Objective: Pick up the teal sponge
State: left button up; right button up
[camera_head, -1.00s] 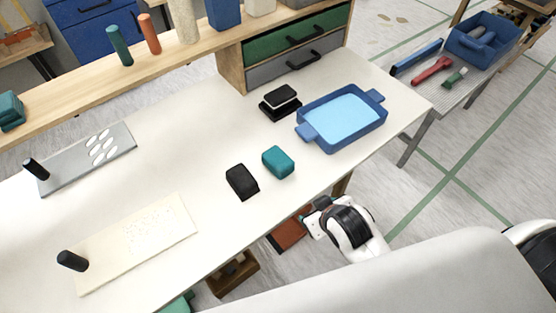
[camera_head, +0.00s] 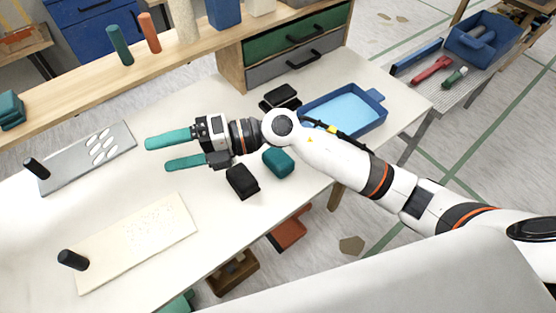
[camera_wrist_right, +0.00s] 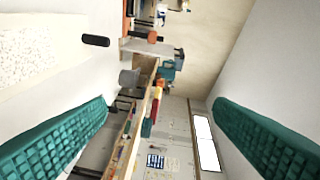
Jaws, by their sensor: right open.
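The teal sponge (camera_head: 278,162) lies on the white table, just below my right forearm and to the right of a black block (camera_head: 242,181). My right gripper (camera_head: 172,152) is open and empty, with two teal fingers pointing left, up and to the left of the sponge. In the right wrist view the fingers (camera_wrist_right: 160,135) are wide apart with nothing between them, and the sponge does not show. My left gripper is not in view.
A blue tray (camera_head: 372,124) of light blue content sits at the table's right. A black block pair (camera_head: 281,97) is partly behind my arm. A grey plate (camera_head: 75,175) and a cream board (camera_head: 110,258) lie at the left. A wooden shelf (camera_head: 170,62) runs along the back.

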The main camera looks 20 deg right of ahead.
notch_tip(320, 180, down, 5)
jog(key=d+n+g+h, duration=0.2)
jog(key=n+h, duration=0.1)
jog(key=h, duration=0.1)
jog(key=t+h+p, duration=0.1)
jog(key=h, duration=1.3)
send_over(278, 157)
jog(key=s, duration=0.1)
notch_tip(278, 157, down, 12)
jog(key=shift+f, duration=0.1)
jog(key=f, duration=0.2)
jog(key=w+f+p, duration=0.1)
jog(key=f, duration=0.1)
jog(key=shift+f+p, duration=0.3)
jog(key=shift+f, duration=0.5)
